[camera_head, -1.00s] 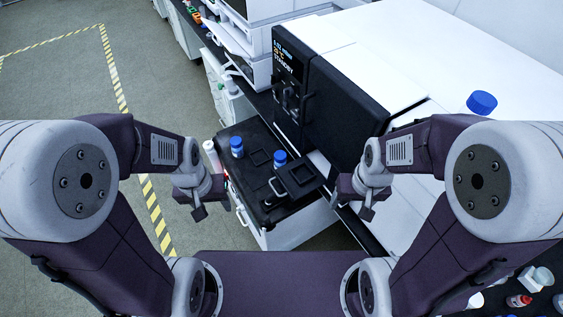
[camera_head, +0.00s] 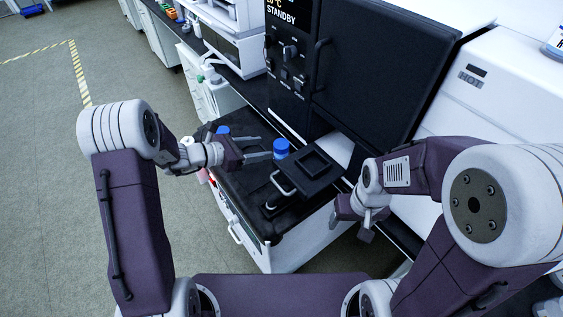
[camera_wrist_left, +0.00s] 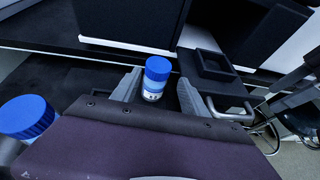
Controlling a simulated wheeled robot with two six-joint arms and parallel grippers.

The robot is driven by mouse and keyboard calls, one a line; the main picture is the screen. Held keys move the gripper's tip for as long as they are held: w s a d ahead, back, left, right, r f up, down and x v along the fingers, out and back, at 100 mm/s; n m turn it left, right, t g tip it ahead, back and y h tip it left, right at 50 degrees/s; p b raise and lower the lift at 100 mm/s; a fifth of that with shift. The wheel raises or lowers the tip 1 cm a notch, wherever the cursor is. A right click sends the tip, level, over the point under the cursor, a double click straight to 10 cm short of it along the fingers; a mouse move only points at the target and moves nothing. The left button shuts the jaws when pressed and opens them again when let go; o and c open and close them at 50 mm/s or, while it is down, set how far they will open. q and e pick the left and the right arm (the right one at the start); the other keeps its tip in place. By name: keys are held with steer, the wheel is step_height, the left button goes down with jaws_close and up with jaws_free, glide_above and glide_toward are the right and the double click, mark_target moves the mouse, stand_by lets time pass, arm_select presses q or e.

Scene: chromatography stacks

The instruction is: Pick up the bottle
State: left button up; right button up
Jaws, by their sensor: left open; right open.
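A small bottle with a blue cap (camera_head: 281,147) stands upright on the black cart top, and it also shows in the left wrist view (camera_wrist_left: 156,79). My left gripper (camera_head: 266,149) is open and level, its fingers pointing at this bottle from the left. In the left wrist view the bottle appears between the two spread fingers, near their tips; I cannot tell whether they touch it. A second blue-capped bottle (camera_wrist_left: 27,120) is close beside the left gripper, and in the head view it is partly hidden behind my left arm. My right gripper (camera_head: 350,230) is open and empty, right of the cart.
The black cart top (camera_head: 237,187) has a raised rim. A black square holder with a handle (camera_head: 313,169) sits just right of the bottle. Open floor (camera_head: 45,150) lies to the left.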

mark_target(277, 145)
arm_select(q)
steer(key=b+x, duration=0.1)
steer(key=x, duration=0.8)
steer(key=shift+w+f, duration=0.1)
steer(key=shift+w, duration=0.05)
jaws_close()
